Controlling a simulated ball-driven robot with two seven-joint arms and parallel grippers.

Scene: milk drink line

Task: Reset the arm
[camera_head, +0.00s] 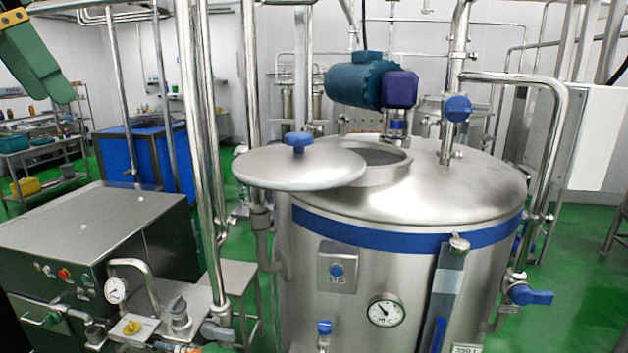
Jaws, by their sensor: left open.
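My left gripper (45,75) shows at the top left corner as a green, finger-like part below a yellow edge. It is open, and I see nothing held in it. It hangs in the air, apart from the tank and the pipes. Most of my left arm is outside the picture. My right gripper is not in view.
A steel tank (390,270) fills the middle right. Its round lid (300,172) is swung left of the open hatch. Upright pipes (200,150), a steel cabinet (90,235) and a blue box (145,160) stand left. A shelf rack (45,150) is behind.

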